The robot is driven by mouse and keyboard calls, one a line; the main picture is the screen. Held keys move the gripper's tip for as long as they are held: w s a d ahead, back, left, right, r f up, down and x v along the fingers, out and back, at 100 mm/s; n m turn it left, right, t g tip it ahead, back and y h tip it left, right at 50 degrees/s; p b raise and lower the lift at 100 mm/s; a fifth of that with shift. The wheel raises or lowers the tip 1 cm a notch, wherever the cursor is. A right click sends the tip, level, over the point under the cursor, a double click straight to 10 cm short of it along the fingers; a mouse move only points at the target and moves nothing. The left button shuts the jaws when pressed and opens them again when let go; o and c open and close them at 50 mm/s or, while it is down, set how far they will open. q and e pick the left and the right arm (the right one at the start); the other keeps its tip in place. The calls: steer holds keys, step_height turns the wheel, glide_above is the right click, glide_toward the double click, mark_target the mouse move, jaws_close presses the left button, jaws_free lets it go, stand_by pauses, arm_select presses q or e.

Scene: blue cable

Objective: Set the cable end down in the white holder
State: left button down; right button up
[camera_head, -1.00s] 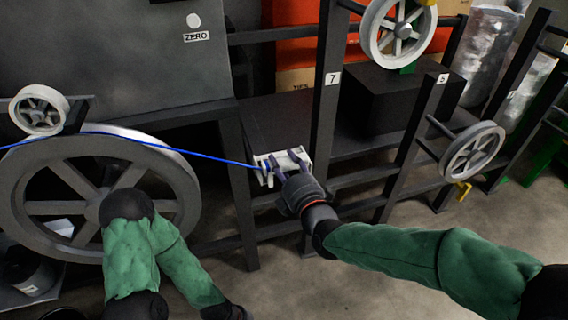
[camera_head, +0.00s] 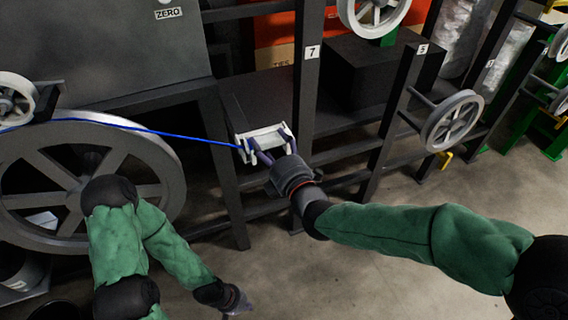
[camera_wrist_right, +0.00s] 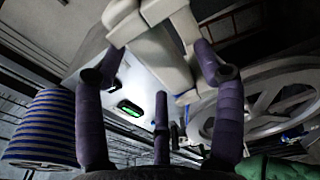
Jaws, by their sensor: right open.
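The white holder (camera_head: 266,134) sits at the front edge of a dark shelf, left of the post marked 7. The blue cable (camera_head: 170,133) runs from the left over a large grey wheel to the holder's left side; its end cannot be made out there. My right gripper (camera_head: 270,156) is open at the holder's front. In the right wrist view, its purple fingers (camera_wrist_right: 160,95) spread below and around the white holder (camera_wrist_right: 155,35); whether they touch it is unclear. My left gripper (camera_head: 235,303) hangs low over the floor, away from the cable; its jaws are too small to judge.
The large grey wheel (camera_head: 150,165) and a small white pulley (camera_head: 14,100) stand at left. Dark posts and rails flank the holder, with another wheel (camera_head: 452,121) to the right. The right wrist view shows a blue-striped spool (camera_wrist_right: 40,125).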

steer(key=v, duration=1)
steer(key=w+d+f+m+g+h+p, duration=0.15)
steer(key=f+m+g, duration=0.4)
steer(key=f, duration=0.75)
steer(key=d+f+m+g+h, duration=0.25)
steer(key=f+m, duration=0.55)
steer(key=f, duration=0.6)
steer(key=s+f+m+g+p, duration=0.1)
steer(key=s+f+m+g, duration=0.7)
steer(key=s+f+m, duration=0.3)
steer(key=s+d+f, duration=0.1)
steer(key=s+f, duration=0.3)
steer(key=f, duration=0.3)
steer(key=shift+s+f+m+y, duration=0.2)
steer(key=shift+f+m+y, duration=0.1)
steer(key=shift+f+m, duration=0.1)
